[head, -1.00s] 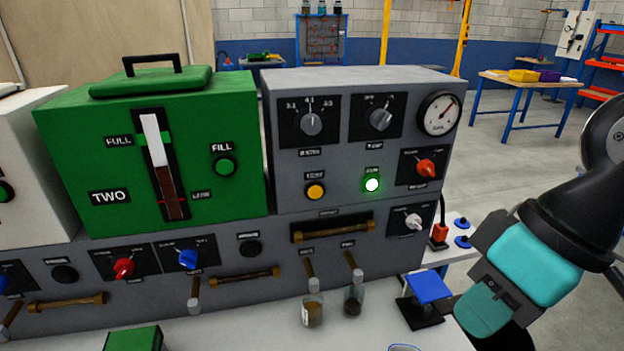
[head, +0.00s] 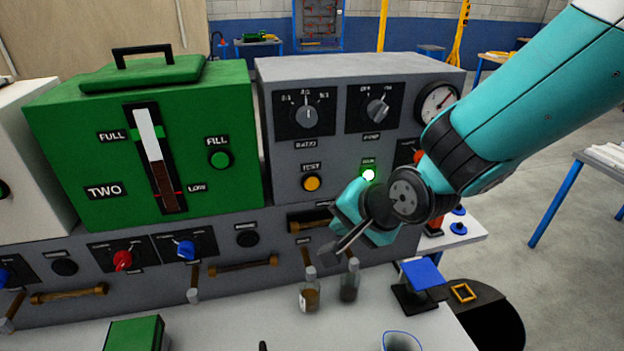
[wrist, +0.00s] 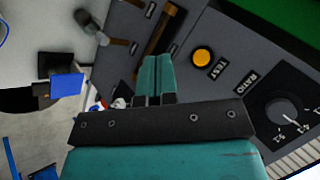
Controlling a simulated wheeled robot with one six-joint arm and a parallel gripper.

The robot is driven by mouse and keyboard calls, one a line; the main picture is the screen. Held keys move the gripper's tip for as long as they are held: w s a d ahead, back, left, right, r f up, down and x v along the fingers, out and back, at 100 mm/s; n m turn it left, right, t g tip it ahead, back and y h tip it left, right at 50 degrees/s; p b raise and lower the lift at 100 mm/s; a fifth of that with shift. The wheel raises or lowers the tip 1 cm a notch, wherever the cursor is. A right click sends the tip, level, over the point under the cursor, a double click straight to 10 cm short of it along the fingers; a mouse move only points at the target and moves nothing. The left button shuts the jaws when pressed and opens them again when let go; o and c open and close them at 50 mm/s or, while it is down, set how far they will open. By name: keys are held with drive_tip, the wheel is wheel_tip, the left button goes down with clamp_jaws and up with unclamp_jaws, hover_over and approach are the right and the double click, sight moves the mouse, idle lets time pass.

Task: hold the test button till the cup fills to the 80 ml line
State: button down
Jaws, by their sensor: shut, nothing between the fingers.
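The yellow test button (head: 311,183) is on the grey panel (head: 285,85), below the ratio dial; in the wrist view it is a round yellow button (wrist: 203,55) right of my fingers. My gripper (head: 338,249) is in front of the panel, below and right of the button and apart from it. In the wrist view my gripper's teal fingers (wrist: 158,72) are together and empty. A clear vessel with a blue rim (head: 402,341), perhaps the cup, is cut off by the bottom edge; its markings and fill level cannot be read.
Two small bottles, one brown (head: 309,292) and one dark (head: 349,281), stand below levers. A blue-topped stand (head: 424,275) is to their right. A green box (head: 136,334) lies front left.

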sight(312, 183)
drive_tip(key=w+a+f+m+t, duration=0.1)
drive_tip(key=w+a+f+m, duration=0.1)
drive_tip(key=shift+w+a+f, duration=0.25)
drive_tip(key=shift+f, duration=0.1)
drive_tip(key=shift+w, duration=0.1)
drive_tip(key=w, duration=0.2)
drive_tip(key=w+a, duration=0.1)
drive_tip(key=w, duration=0.2)
drive_tip(key=w+a+p, duration=0.1)
drive_tip(key=w, duration=0.2)
drive_tip(key=shift+w+a, duration=0.1)
drive_tip(key=shift+a, duration=0.1)
drive_tip(key=shift+w, duration=0.1)
idle(1.8)
drive_tip(key=shift+w+a, duration=0.1)
drive_tip(key=shift+w, duration=0.2)
drive_tip(key=shift+w+a, duration=0.1)
drive_tip(key=shift+w, duration=0.3)
idle(1.1)
